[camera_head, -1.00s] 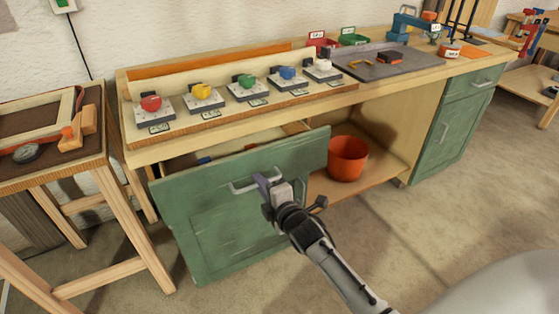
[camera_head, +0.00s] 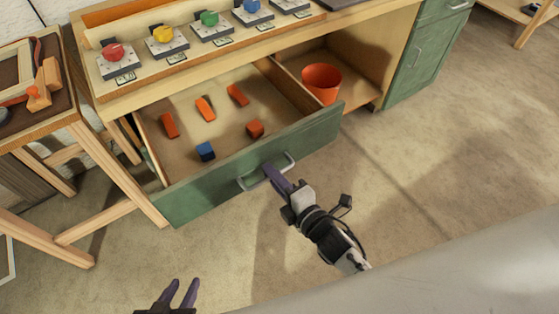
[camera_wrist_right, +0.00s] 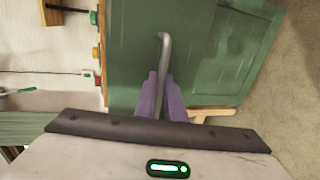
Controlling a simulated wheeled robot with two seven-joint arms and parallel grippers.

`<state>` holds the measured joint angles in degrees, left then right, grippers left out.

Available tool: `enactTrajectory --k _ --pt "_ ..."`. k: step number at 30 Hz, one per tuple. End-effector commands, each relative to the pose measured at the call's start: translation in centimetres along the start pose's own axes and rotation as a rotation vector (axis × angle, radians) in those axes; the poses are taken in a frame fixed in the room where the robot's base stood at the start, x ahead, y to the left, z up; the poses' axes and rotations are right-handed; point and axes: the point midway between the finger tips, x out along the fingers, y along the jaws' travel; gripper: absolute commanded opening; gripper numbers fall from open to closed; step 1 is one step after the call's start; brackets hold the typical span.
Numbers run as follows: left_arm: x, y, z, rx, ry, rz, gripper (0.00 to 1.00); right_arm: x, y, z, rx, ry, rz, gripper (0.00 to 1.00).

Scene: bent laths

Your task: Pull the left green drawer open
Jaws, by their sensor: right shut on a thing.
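The left green drawer (camera_head: 205,196) stands well out from the bench in the head view, its inside open to sight. Its metal handle (camera_head: 245,183) is on the front panel. My right gripper (camera_head: 274,172) is shut on this handle near its right part. In the right wrist view, the handle (camera_wrist_right: 163,55) runs between the two purple fingers of my right gripper (camera_wrist_right: 161,95). My left gripper (camera_head: 181,292) is at the bottom edge of the head view, its two fingers apart and empty, well away from the drawer.
In the drawer lie several orange pieces (camera_head: 205,108) and a blue block (camera_head: 205,151). An orange bucket (camera_head: 322,83) stands on the shelf to the right. A wooden side table (camera_head: 90,140) stands close on the left. The floor (camera_head: 430,160) in front is clear.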

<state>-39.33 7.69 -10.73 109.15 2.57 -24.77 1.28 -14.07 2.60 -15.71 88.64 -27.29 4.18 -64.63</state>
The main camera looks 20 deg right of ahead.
Motion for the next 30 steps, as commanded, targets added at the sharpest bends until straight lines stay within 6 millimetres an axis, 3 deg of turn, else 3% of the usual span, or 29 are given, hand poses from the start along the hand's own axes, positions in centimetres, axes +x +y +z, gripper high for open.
enactTrajectory --k 14,15,18,26,30 --pt "-0.2 0.2 -0.1 0.002 -0.002 0.003 0.31 -0.4 -0.1 -0.3 -0.003 0.008 0.001 0.00" --pt "-0.2 0.2 -0.1 0.003 -0.002 0.003 0.31 -0.4 -0.1 -0.3 -0.003 0.008 0.001 0.14" --pt "-0.2 0.2 -0.1 0.003 -0.002 0.004 0.31 -0.4 -0.1 -0.3 -0.003 0.008 0.001 0.28" --pt "-0.2 0.2 -0.2 0.003 -0.001 0.004 0.31 -0.4 -0.1 -0.3 -0.002 0.008 0.001 0.28" --pt "-0.2 0.2 -0.2 0.003 -0.001 0.004 0.31 -1.4 -0.1 -0.3 -0.002 0.008 -0.001 0.28"
